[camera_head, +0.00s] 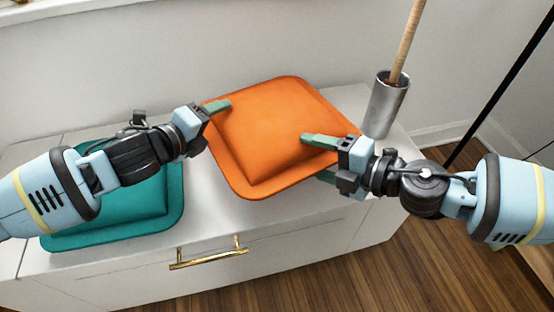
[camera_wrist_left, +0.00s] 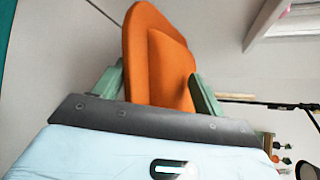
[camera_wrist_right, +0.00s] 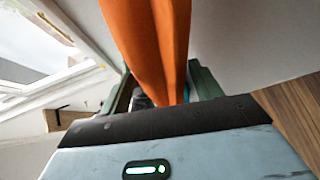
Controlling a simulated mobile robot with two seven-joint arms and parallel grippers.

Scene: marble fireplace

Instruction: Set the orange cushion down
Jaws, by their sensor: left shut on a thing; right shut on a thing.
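The orange cushion (camera_head: 270,125) is a square pad with a flat rim, held between my two grippers over the right part of the white cabinet top. My left gripper (camera_head: 217,107) is shut on its left edge, and my right gripper (camera_head: 318,155) is shut on its lower right edge. The cushion lies somewhat tilted in the head view. In the left wrist view the cushion (camera_wrist_left: 158,55) runs between the fingers; in the right wrist view the cushion (camera_wrist_right: 155,40) does too. Whether its underside touches the cabinet is hidden.
A teal cushion (camera_head: 165,205) lies on the left of the white cabinet (camera_head: 290,225), partly under my left arm. A metal cylinder (camera_head: 385,105) with a wooden stick (camera_head: 408,40) stands at the back right. A gold handle (camera_head: 208,258) is on the cabinet's front.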

